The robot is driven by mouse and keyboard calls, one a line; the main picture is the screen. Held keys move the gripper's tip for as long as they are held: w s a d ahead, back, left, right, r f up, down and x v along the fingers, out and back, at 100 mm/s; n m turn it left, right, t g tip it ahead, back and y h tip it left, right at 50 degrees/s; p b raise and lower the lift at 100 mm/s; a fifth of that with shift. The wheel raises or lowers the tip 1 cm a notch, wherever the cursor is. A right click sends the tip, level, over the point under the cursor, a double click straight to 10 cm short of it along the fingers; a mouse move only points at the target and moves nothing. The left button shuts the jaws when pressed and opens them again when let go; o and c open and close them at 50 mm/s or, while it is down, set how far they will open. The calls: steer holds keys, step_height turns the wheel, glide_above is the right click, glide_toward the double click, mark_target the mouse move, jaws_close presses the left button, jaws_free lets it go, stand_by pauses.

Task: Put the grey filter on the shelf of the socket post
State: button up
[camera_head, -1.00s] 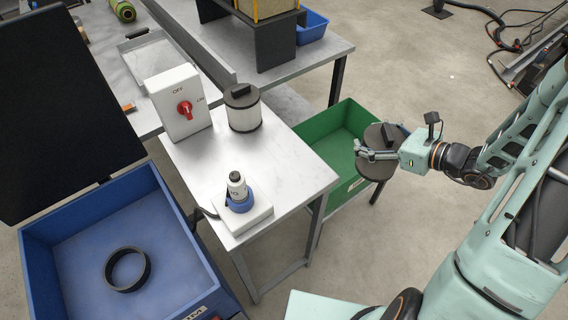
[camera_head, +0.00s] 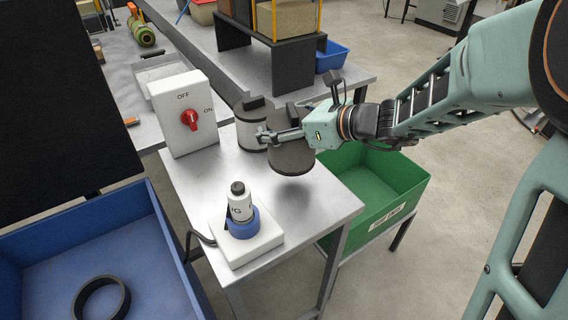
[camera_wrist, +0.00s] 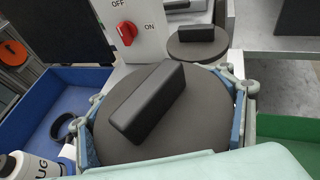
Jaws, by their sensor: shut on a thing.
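My gripper (camera_head: 283,135) is shut on a dark grey round filter (camera_head: 292,160) with a black bar handle on top. In the wrist view the filter (camera_wrist: 195,122) sits between blue finger pads, one on each side. It is held above the right part of the metal table (camera_head: 328,196), apart from its top. A second filter (camera_head: 250,132), with a pale body and dark lid, stands on the table just behind and left. A white base (camera_head: 240,243) with a blue ring and a white plug-like piece (camera_head: 240,205) stands at the table's front. I cannot tell which part is the socket post's shelf.
A white switch box (camera_head: 182,112) with a red knob stands at the table's back left. A green bin (camera_head: 385,190) is at right, a blue bin (camera_head: 75,240) with a black ring (camera_head: 100,298) at left. The bare tabletop lies between filter and white base.

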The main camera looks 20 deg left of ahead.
steer(key=shift+f+b, duration=0.6)
steer(key=shift+f, duration=2.5)
steer(key=shift+f, duration=0.15)
steer(key=o, duration=1.7)
steer(key=shift+c, duration=0.2)
